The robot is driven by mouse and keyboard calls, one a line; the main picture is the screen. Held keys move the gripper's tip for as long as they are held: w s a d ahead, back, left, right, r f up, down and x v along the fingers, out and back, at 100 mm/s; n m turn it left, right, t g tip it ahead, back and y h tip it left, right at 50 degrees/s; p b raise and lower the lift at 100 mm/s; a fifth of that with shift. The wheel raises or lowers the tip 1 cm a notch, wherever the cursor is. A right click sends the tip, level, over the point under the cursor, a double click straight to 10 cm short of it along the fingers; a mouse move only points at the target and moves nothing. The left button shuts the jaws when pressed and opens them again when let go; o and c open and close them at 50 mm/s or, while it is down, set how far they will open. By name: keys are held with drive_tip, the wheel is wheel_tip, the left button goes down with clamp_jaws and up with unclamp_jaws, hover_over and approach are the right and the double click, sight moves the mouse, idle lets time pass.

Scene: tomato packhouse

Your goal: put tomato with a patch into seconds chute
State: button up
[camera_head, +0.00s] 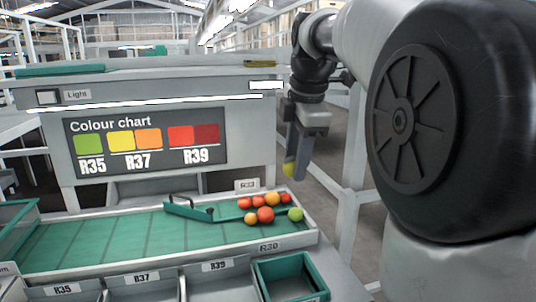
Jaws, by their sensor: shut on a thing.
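My gripper (296,165) hangs fingers down above the right end of the sorting bench. Several loose tomatoes, such as a red one (265,214), an orange one (250,218) and a green one (295,214), lie on the green bench mat below. Chute openings line the front edge, with labels R35, R37, R39 and R30. A green-rimmed opening (263,290) is at the front right. I see no label reading seconds.
A low green divider (187,209) stands on the mat (110,240), left of the tomatoes; the mat's left part is bare. A colour chart board (147,165) rises behind. A grey post (355,150) stands right of the bench. Another green-rimmed tray (20,212) is at the left.

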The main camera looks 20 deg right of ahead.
wheel_tip(320, 180, down, 35)
drive_tip(key=b, duration=1.1)
drive_tip(key=shift+f, duration=0.1)
idle(0.5)
drive_tip(key=shift+f, duration=0.7)
idle(1.0)
drive_tip(key=o, duration=0.8)
drive_tip(key=c, duration=0.3)
wheel_tip(320, 180, up, 7)
drive_tip(key=p, duration=0.5)
